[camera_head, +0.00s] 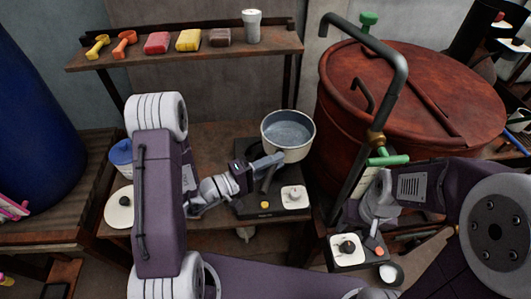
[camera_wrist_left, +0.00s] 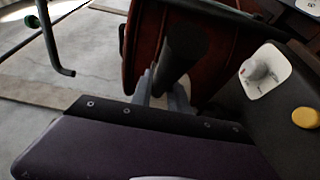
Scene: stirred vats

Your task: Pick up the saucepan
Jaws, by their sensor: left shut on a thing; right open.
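The saucepan (camera_head: 288,150) is cream outside with a blue-grey inside, upright at the back of a dark hob (camera_head: 250,208). Its dark handle (camera_head: 267,182) points toward the front. My left gripper (camera_head: 268,162) is shut on the handle, reaching in from the left. In the left wrist view the fingers (camera_wrist_left: 161,92) close around the dark handle (camera_wrist_left: 183,50), and the pan is mostly hidden. I cannot tell whether the pan touches the hob. My right gripper (camera_head: 345,212) is open and empty beside the pipe, its fingertips hard to make out.
A large red vat (camera_head: 410,90) with a bent grey pipe (camera_head: 385,100) stands close right of the pan. A shelf (camera_head: 190,52) with scoops, coloured blocks and a shaker hangs behind. A blue barrel (camera_head: 35,110) is left. A second control box (camera_head: 350,252) stands in front.

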